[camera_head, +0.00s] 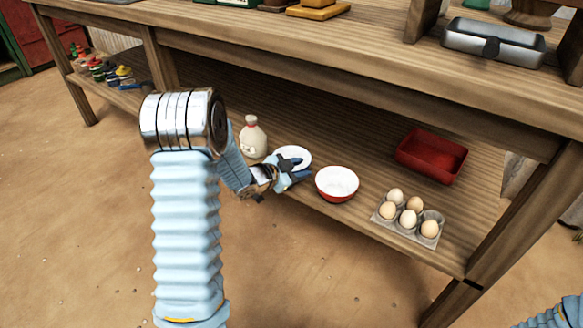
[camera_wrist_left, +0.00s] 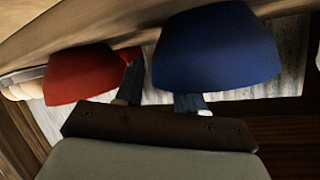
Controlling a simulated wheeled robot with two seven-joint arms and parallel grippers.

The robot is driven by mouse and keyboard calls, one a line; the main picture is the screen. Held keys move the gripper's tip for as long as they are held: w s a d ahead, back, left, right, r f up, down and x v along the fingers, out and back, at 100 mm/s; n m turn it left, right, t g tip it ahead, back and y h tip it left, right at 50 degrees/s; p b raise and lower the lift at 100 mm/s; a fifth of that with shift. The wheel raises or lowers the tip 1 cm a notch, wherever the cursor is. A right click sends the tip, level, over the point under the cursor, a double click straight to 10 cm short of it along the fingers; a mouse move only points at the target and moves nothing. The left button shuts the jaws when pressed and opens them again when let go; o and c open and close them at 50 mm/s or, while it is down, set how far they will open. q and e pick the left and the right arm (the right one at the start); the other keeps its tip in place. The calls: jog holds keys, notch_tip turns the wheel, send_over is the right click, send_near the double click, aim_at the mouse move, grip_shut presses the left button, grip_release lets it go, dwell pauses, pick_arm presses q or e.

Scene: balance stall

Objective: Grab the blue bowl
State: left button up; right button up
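The blue bowl (camera_head: 294,153), white inside, sits on the lower shelf, partly hidden by my left gripper (camera_head: 291,166). The dark fingers overlap its near side in the head view. In the left wrist view the blue bowl (camera_wrist_left: 217,48) is large, just beyond the fingertips of my left gripper (camera_wrist_left: 155,92). The fingers stand apart there; one is left of the bowl, and the bowl's wall hides the other's tip. I cannot tell whether they touch it. My right gripper is out of view.
A red bowl (camera_head: 337,184) stands close to the right of the blue one; it shows in the wrist view (camera_wrist_left: 82,73). A white jug (camera_head: 252,137) stands left. An egg carton (camera_head: 421,238) and a red tray (camera_head: 449,160) are farther right. The tabletop (camera_head: 380,75) overhangs the shelf.

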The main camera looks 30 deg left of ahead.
pick_arm(q)
jog(key=shift+w, duration=0.25)
grip_shut()
